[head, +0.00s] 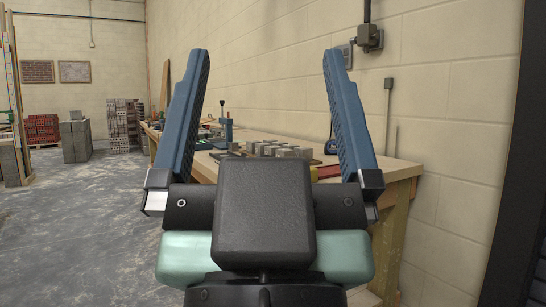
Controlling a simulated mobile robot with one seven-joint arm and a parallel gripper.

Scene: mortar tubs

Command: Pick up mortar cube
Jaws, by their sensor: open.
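My gripper (265,56) fills the middle of the head view, close to the camera. Its two blue fingers point up and stand wide apart, with nothing between them. Several small grey blocks (287,152), which look like mortar cubes, sit in a group on the wooden workbench (397,170) beyond the gripper. The gripper is apart from them. The dark gripper body hides the near part of the bench and perhaps some blocks. I cannot tell any single cube apart clearly.
A blue upright tool (226,128) stands on the bench left of the blocks. The block wall (450,130) runs along the bench's right side. The concrete floor (85,220) at left is open. Grey blocks (75,141) and brick stacks (42,130) stand far back.

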